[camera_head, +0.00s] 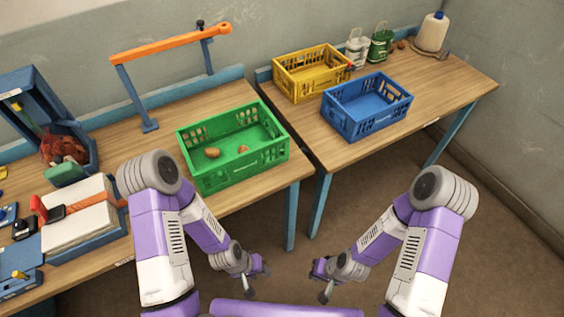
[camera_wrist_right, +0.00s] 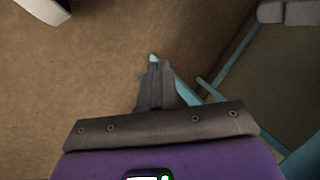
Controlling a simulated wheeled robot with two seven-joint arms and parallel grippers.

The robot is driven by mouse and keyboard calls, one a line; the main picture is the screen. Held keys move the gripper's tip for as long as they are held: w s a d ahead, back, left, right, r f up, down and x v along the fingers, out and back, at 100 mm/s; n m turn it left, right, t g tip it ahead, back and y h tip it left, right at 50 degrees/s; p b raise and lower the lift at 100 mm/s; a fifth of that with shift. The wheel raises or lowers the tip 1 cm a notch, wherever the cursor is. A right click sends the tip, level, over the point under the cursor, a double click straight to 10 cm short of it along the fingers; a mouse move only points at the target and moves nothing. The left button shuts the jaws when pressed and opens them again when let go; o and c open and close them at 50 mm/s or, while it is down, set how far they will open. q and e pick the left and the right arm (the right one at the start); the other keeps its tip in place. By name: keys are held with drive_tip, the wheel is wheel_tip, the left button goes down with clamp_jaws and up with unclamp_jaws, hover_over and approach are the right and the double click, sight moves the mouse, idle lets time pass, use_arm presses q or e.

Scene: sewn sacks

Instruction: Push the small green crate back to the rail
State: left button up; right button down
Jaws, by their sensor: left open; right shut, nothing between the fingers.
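The green crate (camera_head: 234,176) stands on the left table near its front right corner, with a few brown potato-like things (camera_head: 213,152) inside. The blue rail (camera_head: 242,73) runs along the back edge of that table, and a gap of bare wood lies between crate and rail. My left gripper (camera_head: 257,281) hangs below and in front of the table edge, apart from the crate; it is open and empty. My right gripper (camera_head: 322,283) hangs over the floor to its right, shut and empty; its closed fingers show in the right wrist view (camera_wrist_right: 156,82).
A yellow crate (camera_head: 291,87) and a blue crate (camera_head: 354,128) stand on the right table. An orange bar (camera_head: 171,45) on blue posts rises behind the green crate. A gap separates the tables.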

drive_tip(key=w+a+r+t+y+p, duration=0.2)
drive_tip(key=w+a+r+p, duration=0.1)
drive_tip(key=a+r, duration=0.15)
drive_tip(key=m+t+y+p, duration=0.4)
drive_tip(key=m+t+p, duration=0.4)
drive_tip(key=t, duration=0.4)
approach(248, 158)
drive_tip(key=b+v, duration=0.2)
drive_tip(key=v, duration=0.5)
drive_tip(key=shift+m, duration=0.4)
drive_tip(key=b+x, duration=0.8)
drive_tip(key=x, duration=0.6)
drive_tip(key=shift+s, duration=0.1)
